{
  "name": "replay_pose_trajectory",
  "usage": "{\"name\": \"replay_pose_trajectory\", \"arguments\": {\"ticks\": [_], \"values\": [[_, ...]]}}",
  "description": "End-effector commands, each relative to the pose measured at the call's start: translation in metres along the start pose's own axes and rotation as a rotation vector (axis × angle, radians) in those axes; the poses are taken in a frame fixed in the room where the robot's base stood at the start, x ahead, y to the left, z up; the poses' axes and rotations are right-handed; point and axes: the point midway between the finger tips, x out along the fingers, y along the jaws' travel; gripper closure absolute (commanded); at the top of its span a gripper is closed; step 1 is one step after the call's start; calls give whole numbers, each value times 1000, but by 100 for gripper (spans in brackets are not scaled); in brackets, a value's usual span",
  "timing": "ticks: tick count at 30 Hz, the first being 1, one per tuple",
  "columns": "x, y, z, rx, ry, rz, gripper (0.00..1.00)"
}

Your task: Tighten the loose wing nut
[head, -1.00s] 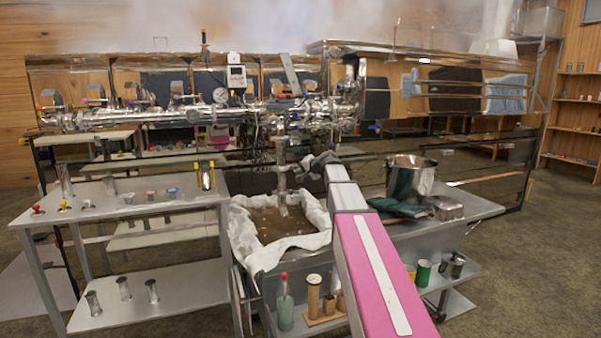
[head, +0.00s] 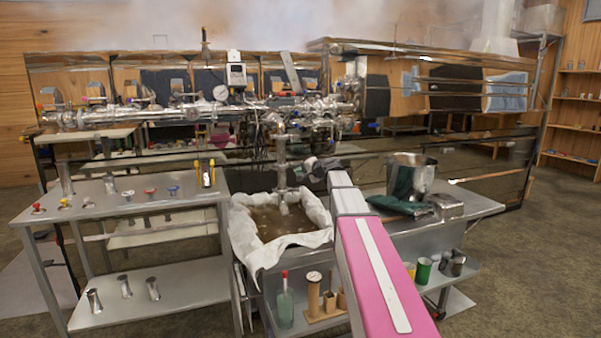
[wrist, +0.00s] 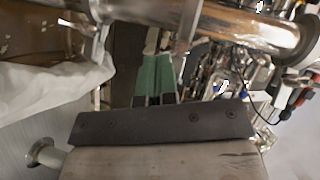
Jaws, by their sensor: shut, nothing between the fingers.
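My gripper (head: 303,171) is beside the vertical steel drain pipe (head: 281,165), just right of it and above the cloth-lined pan, in the head view. In the wrist view my gripper's green-sided fingers (wrist: 153,62) are shut with nothing between them. They point up toward a shiny horizontal steel pipe (wrist: 237,27) with a clamp-like flange around it. I cannot make out the loose wing nut for certain in either view; the fittings near the fingertips are small and partly hidden.
The cloth-lined pan (head: 240,222) of brown liquid stands under the pipe. A steel pot (head: 427,174) and green gloves (head: 400,205) are on the right bench. A metal table (head: 110,215) with small knobs stands left. Pipes and valves crowd the back.

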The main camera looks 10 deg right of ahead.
Motion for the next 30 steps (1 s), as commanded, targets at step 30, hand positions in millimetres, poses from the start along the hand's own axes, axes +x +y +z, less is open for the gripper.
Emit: {"name": "replay_pose_trajectory", "arguments": {"ticks": [30], "values": [[3, 4, 3, 111, -1, -111, 100]]}}
